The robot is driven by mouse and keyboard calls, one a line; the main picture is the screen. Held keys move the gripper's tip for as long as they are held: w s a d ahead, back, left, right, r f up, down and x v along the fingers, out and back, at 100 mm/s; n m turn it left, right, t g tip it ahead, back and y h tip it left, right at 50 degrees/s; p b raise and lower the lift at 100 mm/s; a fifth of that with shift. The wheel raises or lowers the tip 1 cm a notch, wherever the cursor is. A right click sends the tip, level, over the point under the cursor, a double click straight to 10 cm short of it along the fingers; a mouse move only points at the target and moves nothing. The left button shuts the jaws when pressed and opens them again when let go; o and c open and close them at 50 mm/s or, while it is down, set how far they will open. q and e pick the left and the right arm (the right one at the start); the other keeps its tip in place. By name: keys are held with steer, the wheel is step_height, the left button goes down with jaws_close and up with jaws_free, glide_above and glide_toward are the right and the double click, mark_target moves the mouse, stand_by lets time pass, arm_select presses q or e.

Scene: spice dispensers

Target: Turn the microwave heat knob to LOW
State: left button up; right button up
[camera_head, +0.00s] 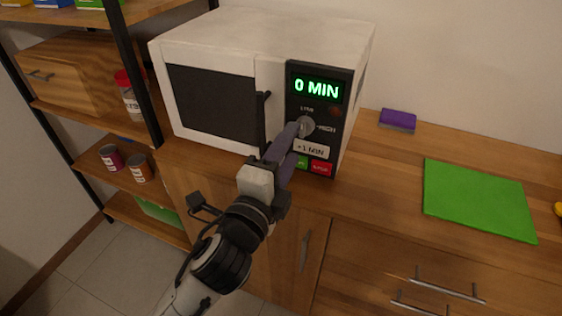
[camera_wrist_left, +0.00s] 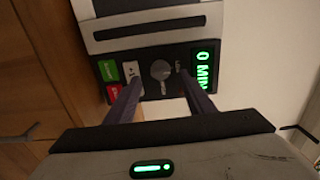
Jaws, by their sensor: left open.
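The white microwave (camera_head: 215,50) stands on the wooden counter, its dark door shut. Its control panel shows a green "0 MIN" display (camera_head: 317,88). The round grey heat knob (camera_head: 308,125) sits below the display, with a label above it that appears to read LOW and HIGH to its right. I cannot tell for certain which mark the knob points at. My left gripper (camera_head: 294,138) is open in front of the panel, fingers reaching toward the knob. In the left wrist view the knob (camera_wrist_left: 160,71) lies between the two fingertips (camera_wrist_left: 159,78); contact is unclear. My right gripper is out of view.
Below the knob are a "+1 MIN" button (camera_head: 312,150) and green and red buttons (camera_head: 320,167). The black door handle (camera_head: 263,118) is close by my gripper. A purple sponge-like block (camera_head: 398,120) and a green board (camera_head: 478,199) lie on the counter to the right.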

arm_select(q)
steer(key=v, duration=0.5)
stand_by(0.3)
steer(key=s+a+f+n+g+y, duration=0.1)
steer(key=s+a+f+n+g, duration=0.15)
steer(key=f, duration=0.35)
steer(key=s+a+f+n+g, duration=0.1)
steer(key=f+n, duration=0.3)
steer(key=f, duration=0.3)
steer(key=s+a+f+n+g+y, duration=0.1)
steer(key=a+f+n, duration=0.15)
steer(key=f, duration=0.35)
steer(key=s+a+f+n+g, duration=0.1)
steer(key=s+a+f+n, duration=0.1)
steer(key=s+f+n, duration=0.1)
steer(key=s+a+f+n+g, duration=0.1)
steer(key=s+a+f+n, duration=0.1)
steer(key=s+f+n, duration=0.2)
steer(key=s+a+f+n+g+y, duration=0.1)
steer(key=s+a+f+n+g, duration=0.1)
steer(key=s+f, duration=0.5)
step_height(320, 180, down, 2)
steer(key=shift+s+a+f+n, duration=0.25)
steer(key=shift+a+n, duration=0.25)
steer(key=shift+n, duration=0.2)
steer(key=shift+r, duration=0.1)
